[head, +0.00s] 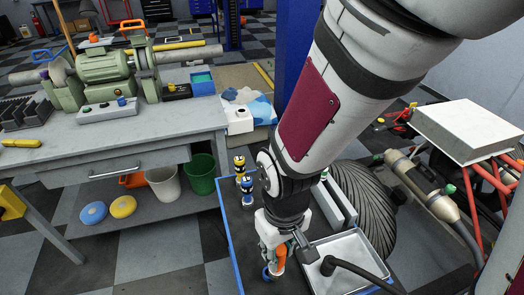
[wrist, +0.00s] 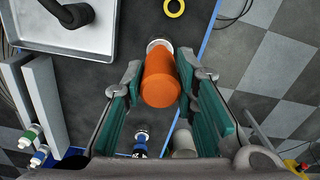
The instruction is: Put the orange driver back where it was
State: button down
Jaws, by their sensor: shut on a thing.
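The orange driver (wrist: 160,80) stands between the teal fingers of my gripper (wrist: 159,72), which is shut on it. In the wrist view its pale collar shows beyond the orange handle, and its lower end is hidden. In the head view the orange handle (head: 279,258) shows beside my gripper (head: 273,250), low over the blue-edged cart top (head: 232,232). I cannot tell whether the driver touches the cart top.
A metal tray (head: 352,250) with a black bent hose (head: 350,272) lies right of my gripper. A yellow ring (wrist: 174,7) lies near the cart's edge. A workbench (head: 100,140) with a grinder stands at left.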

jog(key=w+a+f+b, duration=0.1)
jog(key=w+a+f, duration=0.1)
jog(key=w, duration=0.5)
jog(key=w+a+f+b, duration=0.1)
jog(key=w+a+f, duration=0.2)
jog(key=w, duration=0.5)
jog(key=shift+d+f, duration=0.1)
jog(key=c, duration=1.3)
grip_release()
